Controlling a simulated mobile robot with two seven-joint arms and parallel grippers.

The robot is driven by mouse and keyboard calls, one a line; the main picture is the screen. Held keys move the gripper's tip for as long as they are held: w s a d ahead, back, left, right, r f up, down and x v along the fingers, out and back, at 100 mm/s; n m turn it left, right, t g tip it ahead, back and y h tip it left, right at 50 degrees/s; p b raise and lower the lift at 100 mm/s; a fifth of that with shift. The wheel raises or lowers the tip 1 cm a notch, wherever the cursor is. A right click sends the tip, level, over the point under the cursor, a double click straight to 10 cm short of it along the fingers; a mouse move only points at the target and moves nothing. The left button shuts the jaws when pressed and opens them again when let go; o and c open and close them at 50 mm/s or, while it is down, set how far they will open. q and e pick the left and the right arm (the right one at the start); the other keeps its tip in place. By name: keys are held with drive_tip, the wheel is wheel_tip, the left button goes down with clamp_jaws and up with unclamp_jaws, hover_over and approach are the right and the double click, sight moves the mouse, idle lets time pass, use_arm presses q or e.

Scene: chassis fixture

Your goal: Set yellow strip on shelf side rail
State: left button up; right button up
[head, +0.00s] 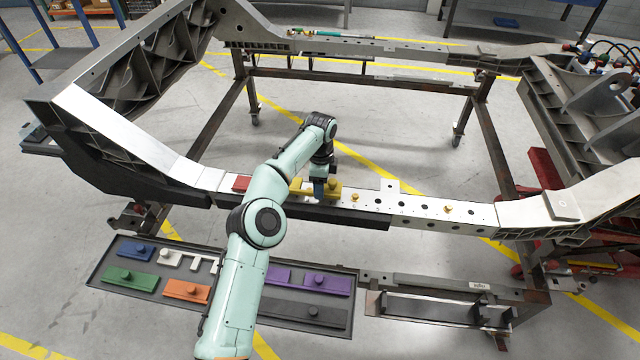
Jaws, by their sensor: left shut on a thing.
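The yellow strip (333,191) is at the near side rail (421,207) of the big metal frame, left of the rail's middle. It lies along the rail, and I cannot tell whether it rests on it or hangs just above. My left gripper (319,191) points down and is shut on the yellow strip. My arm hides part of the rail and the strip's left end is close to it. My right gripper is not in view.
A red piece (241,183) sits on the rail to the left. Yellow knobs (448,209) stand on the rail to the right. A dark tray (98,272) below holds blue, white, green (130,278), orange (186,290), purple (322,284) and grey pieces. The floor inside the frame is clear.

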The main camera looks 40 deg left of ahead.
use_arm(q)
drive_tip(key=shift+r+p, duration=0.4)
drive_tip(key=shift+r, duration=0.35)
wheel_tip(320, 180, up, 2)
drive_tip(key=shift+r+p, duration=0.2)
drive_tip(key=shift+p, duration=0.85)
drive_tip(key=shift+r+p, duration=1.05)
drive_tip(key=shift+r, duration=0.35)
